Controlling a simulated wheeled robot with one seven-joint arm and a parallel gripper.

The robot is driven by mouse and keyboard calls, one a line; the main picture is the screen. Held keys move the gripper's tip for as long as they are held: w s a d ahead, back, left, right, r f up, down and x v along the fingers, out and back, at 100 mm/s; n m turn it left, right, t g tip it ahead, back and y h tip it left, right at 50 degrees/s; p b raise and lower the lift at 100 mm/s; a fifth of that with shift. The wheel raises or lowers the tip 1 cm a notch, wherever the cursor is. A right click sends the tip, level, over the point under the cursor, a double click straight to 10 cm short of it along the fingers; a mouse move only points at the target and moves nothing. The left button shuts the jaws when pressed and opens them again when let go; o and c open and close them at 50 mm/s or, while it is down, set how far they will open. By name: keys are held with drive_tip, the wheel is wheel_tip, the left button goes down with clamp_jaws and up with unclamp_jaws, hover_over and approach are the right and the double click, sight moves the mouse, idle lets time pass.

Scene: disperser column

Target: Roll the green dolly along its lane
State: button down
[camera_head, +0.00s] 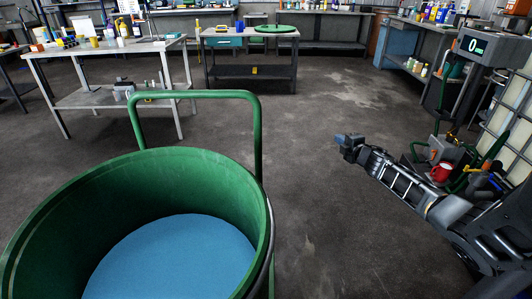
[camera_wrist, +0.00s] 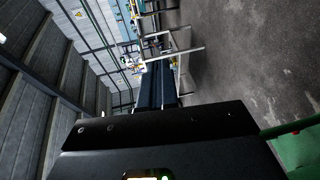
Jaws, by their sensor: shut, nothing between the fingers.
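A large green round tub with blue contents fills the lower left of the head view; I take it, with the green tubular handle (camera_head: 195,94) rising behind it, as the green dolly (camera_head: 180,163). Its wheels and underside are out of view. My gripper (camera_head: 343,141) is shut and empty, held out to the right of the handle and apart from it. In the wrist view the dark fingers (camera_wrist: 158,82) point toward the benches. A green surface (camera_wrist: 303,150) at the lower right there is probably part of the dolly. No marked lane can be made out.
The dark floor (camera_head: 330,230) is clear between the tub and my arm. A metal table (camera_head: 100,98) with bottles stands at the back left. Another table (camera_head: 250,75) carries a green disc (camera_head: 274,29).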

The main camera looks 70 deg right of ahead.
drive_tip(key=w+a+n+t+y, duration=0.3)
drive_tip(key=w+a+n+y, duration=0.15)
drive_tip(key=a, duration=0.75)
drive_tip(key=w+a+n+t+y, duration=0.35)
drive_tip(key=w+a, duration=0.25)
drive_tip(key=a, duration=0.6)
drive_tip(key=w+d+m+b, duration=0.1)
drive_tip(key=w+d+b, duration=0.2)
drive_tip(key=w, duration=0.8)
drive_tip(key=shift+w+d+f+y+b, duration=0.3)
drive_tip(key=shift+w+d+b, duration=0.1)
drive_tip(key=shift+d, duration=0.75)
